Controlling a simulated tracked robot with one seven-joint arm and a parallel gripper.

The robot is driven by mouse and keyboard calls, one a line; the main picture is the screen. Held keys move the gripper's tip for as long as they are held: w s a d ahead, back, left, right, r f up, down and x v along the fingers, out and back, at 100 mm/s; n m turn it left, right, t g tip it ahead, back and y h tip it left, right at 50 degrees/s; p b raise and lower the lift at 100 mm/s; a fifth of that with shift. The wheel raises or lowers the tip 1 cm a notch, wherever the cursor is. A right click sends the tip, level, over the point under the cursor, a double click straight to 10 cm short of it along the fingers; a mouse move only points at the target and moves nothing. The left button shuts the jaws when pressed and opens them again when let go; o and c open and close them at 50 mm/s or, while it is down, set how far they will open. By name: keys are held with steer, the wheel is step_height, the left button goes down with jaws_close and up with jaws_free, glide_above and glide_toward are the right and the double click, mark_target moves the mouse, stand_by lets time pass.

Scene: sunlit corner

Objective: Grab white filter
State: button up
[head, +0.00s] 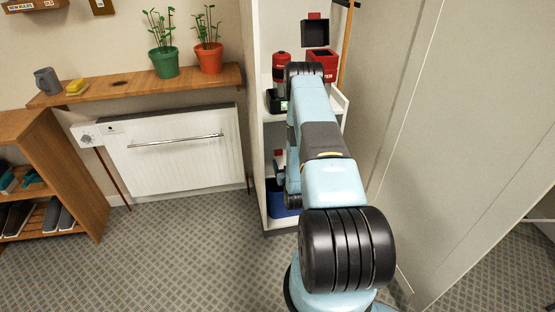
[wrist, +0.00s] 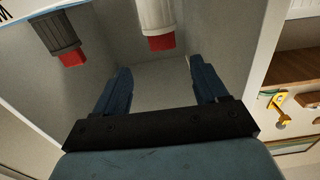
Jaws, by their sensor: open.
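A white ribbed cylinder with a red end, which looks like the white filter (wrist: 158,22), is at the top middle of the wrist view. Its upper part is cut off by the frame edge. My gripper (wrist: 161,72) is open and empty. The filter's red end is just beyond the fingertips, roughly centred between them, with no visible contact. A dark grey ribbed cylinder with a red end (wrist: 57,38) is to the left of the white one. In the head view my arm reaches toward the tall white shelf unit (head: 272,20) and hides most of what is behind it.
Red items (head: 281,64) stand on the shelf unit's upper level. A blue bin (head: 280,197) is at its bottom. A tall pale panel (head: 430,130) is close on the right. A wooden shelf (head: 140,88) with two potted plants is at left. Patterned floor at left is clear.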

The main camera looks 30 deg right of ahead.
mark_target(279, 153)
steer(key=x, duration=0.4)
steer(key=shift+w, duration=0.2)
steer(key=shift+f+x, duration=0.2)
steer(key=shift+x, duration=1.1)
steer(key=shift+f+x, duration=0.25)
steer(key=shift+x, duration=1.05)
steer(key=shift+w+a, duration=0.1)
steer(key=shift+a, duration=0.05)
steer(key=c, duration=1)
steer(key=shift+c, duration=0.2)
steer(key=shift+r, duration=0.1)
